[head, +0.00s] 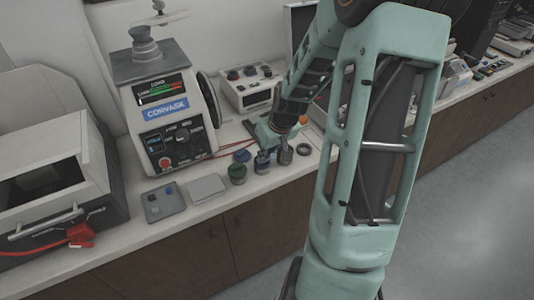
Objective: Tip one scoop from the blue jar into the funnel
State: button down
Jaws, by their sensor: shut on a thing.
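My gripper (272,143) is small and partly hidden by its own wrist, low over the counter among the small jars. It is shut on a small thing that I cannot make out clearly. A jar with a dark blue top (241,155) stands just left of it. A green jar (237,174) stands in front of that one. A small blue-grey jar (262,163) and a dark grey cylinder (285,153) are right at the gripper; contact is unclear. The grey funnel-like piece (145,47) sits on top of the mounting press (165,112), well up and left of my gripper.
A grey tray with small pieces (163,202) and a pale flat slab (206,189) lie before the press. A control box (250,88) stands behind. A dark ring (304,149) lies to the right. A large machine (55,155) fills the left. My arm hides much of the counter's right.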

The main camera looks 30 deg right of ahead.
jog(key=shift+r+p, duration=1.85)
jog(key=shift+r, duration=0.7)
jog(key=shift+a, duration=0.1)
